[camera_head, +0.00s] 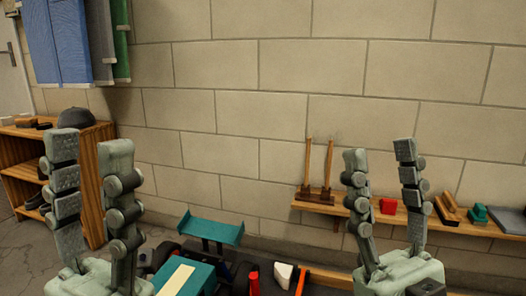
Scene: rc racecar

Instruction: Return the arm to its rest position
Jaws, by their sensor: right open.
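My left gripper (88,148) stands upright at the lower left, its fingers spread and nothing between them. My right gripper (380,156) stands upright at the lower right, with its fingers apart and empty. Both point up in front of the block wall. Most of both arms is below the picture, so their full pose is hidden.
A green-and-white RC car (185,276) with a teal rear wing (211,228) is low between my grippers, partly cut off. A wall shelf (456,224) with tools and small blocks is behind my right gripper. A wooden cabinet (92,186) stands behind my left one.

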